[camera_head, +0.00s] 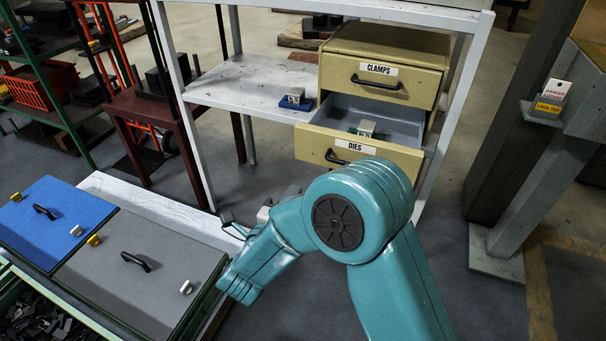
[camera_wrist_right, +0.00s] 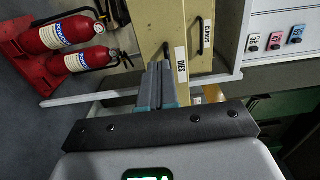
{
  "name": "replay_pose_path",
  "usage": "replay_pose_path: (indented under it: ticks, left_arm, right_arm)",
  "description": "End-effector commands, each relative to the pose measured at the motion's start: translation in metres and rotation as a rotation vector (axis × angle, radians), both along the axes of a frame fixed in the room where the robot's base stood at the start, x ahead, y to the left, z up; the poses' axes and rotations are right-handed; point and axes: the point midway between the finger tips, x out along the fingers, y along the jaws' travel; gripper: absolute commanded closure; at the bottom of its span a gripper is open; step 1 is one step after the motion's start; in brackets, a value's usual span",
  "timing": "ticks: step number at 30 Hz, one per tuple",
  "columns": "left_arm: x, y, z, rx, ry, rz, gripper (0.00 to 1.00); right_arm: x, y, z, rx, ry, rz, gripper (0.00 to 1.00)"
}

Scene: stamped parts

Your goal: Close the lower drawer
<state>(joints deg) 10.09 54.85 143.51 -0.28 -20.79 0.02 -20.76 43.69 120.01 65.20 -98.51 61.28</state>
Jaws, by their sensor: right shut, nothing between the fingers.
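The lower drawer (camera_head: 312,148), labelled DIES, is pulled out of the yellow cabinet (camera_head: 392,42) in the head view. Its grey inside shows, with a small block on a green base (camera_head: 366,128) in it. A dark handle (camera_head: 350,158) is on its front. The upper drawer (camera_head: 425,85), labelled CLAMPS, is shut. My right gripper (camera_wrist_right: 158,68) is shut and empty. In the right wrist view its fingers point toward the front of the lower drawer (camera_wrist_right: 157,22); I cannot tell whether they touch. In the head view my teal arm mostly hides this gripper. My left gripper is not in view.
A blue-based block (camera_head: 296,97) sits on the white shelf (camera_head: 240,85) left of the cabinet. Low bins with blue (camera_head: 65,215) and grey (camera_head: 120,265) lids stand at the lower left. A grey post (camera_head: 510,205) stands right. Fire extinguishers (camera_wrist_right: 55,35) show in the wrist view.

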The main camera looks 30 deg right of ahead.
Motion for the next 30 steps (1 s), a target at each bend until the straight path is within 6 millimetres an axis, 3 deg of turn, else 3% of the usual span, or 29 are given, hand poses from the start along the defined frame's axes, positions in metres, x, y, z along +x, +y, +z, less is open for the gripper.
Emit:
replay_pose_path:
  ticks: [5,18,24,30]
  left_arm:
    - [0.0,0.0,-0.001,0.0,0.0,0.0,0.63]
    - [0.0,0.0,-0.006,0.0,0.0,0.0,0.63]
    - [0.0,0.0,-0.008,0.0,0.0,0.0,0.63]
    - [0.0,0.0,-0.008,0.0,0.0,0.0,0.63]
  right_arm:
    - [0.012,-0.022,0.001,0.002,-0.006,-0.012,1.0]
    - [0.071,-0.093,0.0,0.0,-0.004,-0.008,1.0]
    - [0.087,-0.108,0.0,-0.001,-0.002,-0.005,1.0]
    - [0.091,-0.11,0.001,-0.001,-0.002,-0.003,1.0]
